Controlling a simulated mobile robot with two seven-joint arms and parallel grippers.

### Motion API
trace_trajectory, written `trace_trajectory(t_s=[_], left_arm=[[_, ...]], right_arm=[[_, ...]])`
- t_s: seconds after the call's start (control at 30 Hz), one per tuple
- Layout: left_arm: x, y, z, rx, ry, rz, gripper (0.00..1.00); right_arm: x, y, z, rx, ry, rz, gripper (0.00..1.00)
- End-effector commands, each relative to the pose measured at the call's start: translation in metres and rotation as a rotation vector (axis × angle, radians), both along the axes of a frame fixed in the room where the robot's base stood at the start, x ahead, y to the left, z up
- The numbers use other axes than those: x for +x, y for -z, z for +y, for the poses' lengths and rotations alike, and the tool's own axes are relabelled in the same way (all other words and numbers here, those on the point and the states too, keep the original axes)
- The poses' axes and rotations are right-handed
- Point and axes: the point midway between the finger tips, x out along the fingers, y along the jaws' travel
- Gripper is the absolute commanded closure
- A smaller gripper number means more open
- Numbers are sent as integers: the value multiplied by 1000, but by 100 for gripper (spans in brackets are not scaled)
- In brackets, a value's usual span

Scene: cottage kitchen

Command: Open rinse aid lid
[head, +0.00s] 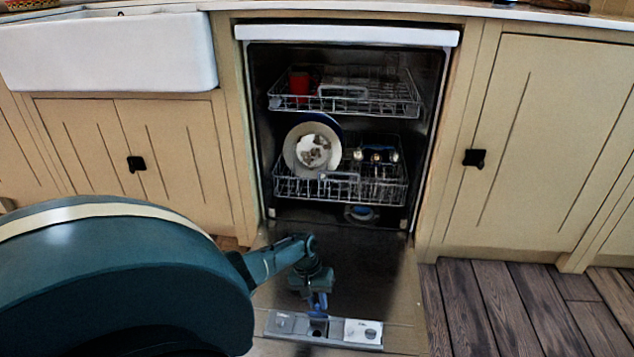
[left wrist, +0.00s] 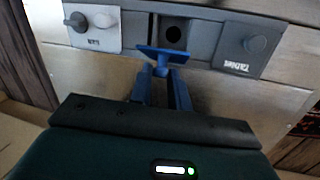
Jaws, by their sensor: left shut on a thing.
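The dishwasher door (head: 340,265) is folded down with the dispenser strip (head: 283,322) near its outer edge. In the left wrist view the strip has a knobbed cover (left wrist: 92,30) at left, a dark round opening (left wrist: 174,34) in the middle and a cover marked "Tablet" (left wrist: 245,45) at right. My left gripper (head: 318,300) is over the middle of the strip. In the left wrist view its blue fingers (left wrist: 162,78) are shut on the stem of the small blue rinse aid lid (left wrist: 160,54), which is beside the opening, not covering it. My right gripper is out of view.
The upper rack (head: 345,100) holds a red cup (head: 299,84). The lower rack (head: 340,190) holds a soiled plate (head: 312,150) and other dishes. Cabinets flank the dishwasher, with a white sink (head: 110,52) at upper left. Wooden floor (head: 520,310) is clear at right.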

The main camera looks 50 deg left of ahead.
Motion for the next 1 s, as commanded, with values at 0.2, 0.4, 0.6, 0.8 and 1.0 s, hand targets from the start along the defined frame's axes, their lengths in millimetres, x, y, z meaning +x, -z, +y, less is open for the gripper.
trace_trajectory(t_s=[0.2, 0.4, 0.6, 0.8, 1.0], left_arm=[[-1, 0, 1, -5, 3, 9, 100], [-1, 0, 1, -6, 2, 11, 79], [-1, 0, 0, -7, 2, 9, 63], [-1, 0, 0, -8, 1, 8, 60], [-1, -10, 2, -8, 1, 8, 60]], right_arm=[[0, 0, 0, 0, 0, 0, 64], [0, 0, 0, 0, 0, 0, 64], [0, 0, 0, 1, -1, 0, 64], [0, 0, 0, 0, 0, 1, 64], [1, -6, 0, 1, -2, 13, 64]])
